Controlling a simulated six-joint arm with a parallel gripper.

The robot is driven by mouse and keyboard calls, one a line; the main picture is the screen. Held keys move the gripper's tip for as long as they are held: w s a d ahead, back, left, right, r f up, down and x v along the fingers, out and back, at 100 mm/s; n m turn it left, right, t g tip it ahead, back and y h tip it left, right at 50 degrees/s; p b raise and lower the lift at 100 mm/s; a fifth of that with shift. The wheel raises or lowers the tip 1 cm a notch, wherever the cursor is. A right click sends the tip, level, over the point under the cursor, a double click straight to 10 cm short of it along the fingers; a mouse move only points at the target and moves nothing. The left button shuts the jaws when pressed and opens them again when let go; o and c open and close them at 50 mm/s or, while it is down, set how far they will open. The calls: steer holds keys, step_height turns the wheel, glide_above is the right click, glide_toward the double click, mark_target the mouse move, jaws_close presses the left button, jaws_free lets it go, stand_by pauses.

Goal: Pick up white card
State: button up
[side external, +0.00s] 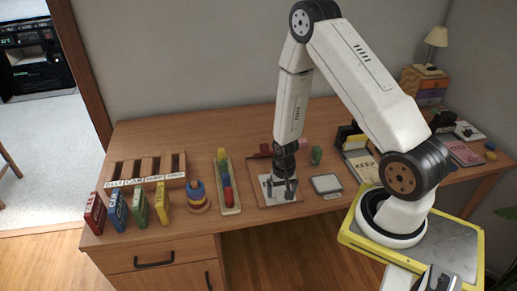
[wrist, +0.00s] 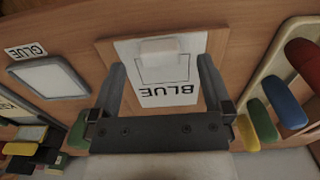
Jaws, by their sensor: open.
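A white sheet (wrist: 130,50) marked "BLUE", with a drawn outline, lies on a wooden board in the wrist view. A small pale, white block-like piece (wrist: 163,46) rests over the outline; I cannot tell whether this piece or the sheet is the white card. The sheet also shows in the side view (side external: 267,184), partly hidden by my gripper. My gripper (side external: 281,190) points down over the sheet. In the wrist view my gripper (wrist: 160,72) has its fingers spread on either side of the sheet's lettering, with nothing held between them.
The wooden board (side external: 262,201) lies on the desk. A grey-faced pad (side external: 326,184) labelled "GLUE" is to its right. A tray of coloured pieces (side external: 229,205), a ring stack (side external: 197,196) and several coloured books (side external: 140,205) stand left. A "KEEP" box (side external: 361,165) is right.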

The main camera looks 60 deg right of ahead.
steer(key=shift+f, duration=1.1)
steer(key=c, duration=1.3)
